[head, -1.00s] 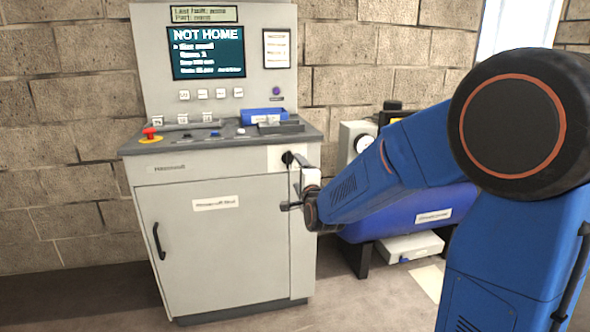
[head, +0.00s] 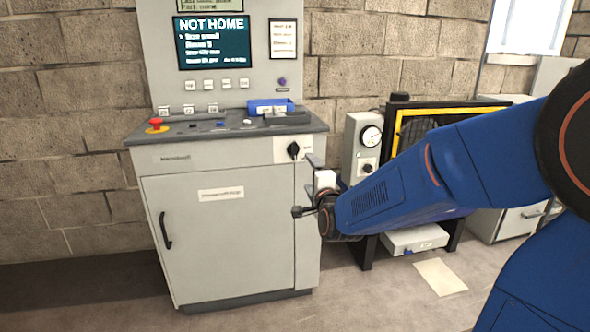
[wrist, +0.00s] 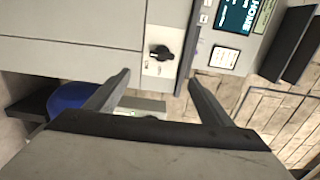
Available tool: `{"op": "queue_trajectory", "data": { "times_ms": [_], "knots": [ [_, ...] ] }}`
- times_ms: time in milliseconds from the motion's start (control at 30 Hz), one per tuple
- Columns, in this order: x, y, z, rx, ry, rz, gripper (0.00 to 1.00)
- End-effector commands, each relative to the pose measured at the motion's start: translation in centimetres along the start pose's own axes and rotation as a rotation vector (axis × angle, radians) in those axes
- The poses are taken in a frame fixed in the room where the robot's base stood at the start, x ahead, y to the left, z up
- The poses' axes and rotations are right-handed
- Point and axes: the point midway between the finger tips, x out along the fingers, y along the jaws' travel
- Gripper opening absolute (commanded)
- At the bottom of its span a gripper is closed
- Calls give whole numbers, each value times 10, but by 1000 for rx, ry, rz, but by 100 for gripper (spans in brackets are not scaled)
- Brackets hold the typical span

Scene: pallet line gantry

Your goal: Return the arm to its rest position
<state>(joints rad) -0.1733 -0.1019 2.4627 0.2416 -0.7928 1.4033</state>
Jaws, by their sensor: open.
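My blue arm (head: 395,190) reaches in from the right of the head view. Its gripper (head: 300,211) is in front of the right side of the grey control cabinet (head: 235,240), below a black rotary knob (head: 293,150). In the wrist view my gripper (wrist: 160,90) has its two dark fingers spread apart with nothing between them. The knob (wrist: 161,53) appears beyond the fingertips there, apart from them. The cabinet's screen (head: 212,42) reads NOT HOME.
A gauge box (head: 362,142) and a yellow-edged black frame (head: 440,111) stand behind my arm. A white box (head: 415,238) lies low there.

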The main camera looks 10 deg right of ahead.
Motion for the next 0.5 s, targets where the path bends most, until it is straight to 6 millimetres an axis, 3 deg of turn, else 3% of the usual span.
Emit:
{"op": "queue_trajectory", "data": {
  "times_ms": [167, 267, 500],
  "knots": [
    [-20, 3, -3, -130, -30, 92, 75],
    [-43, 10, -6, -261, -69, 183, 75],
    [-112, 32, -15, -595, -210, 400, 75]
  ]
}}
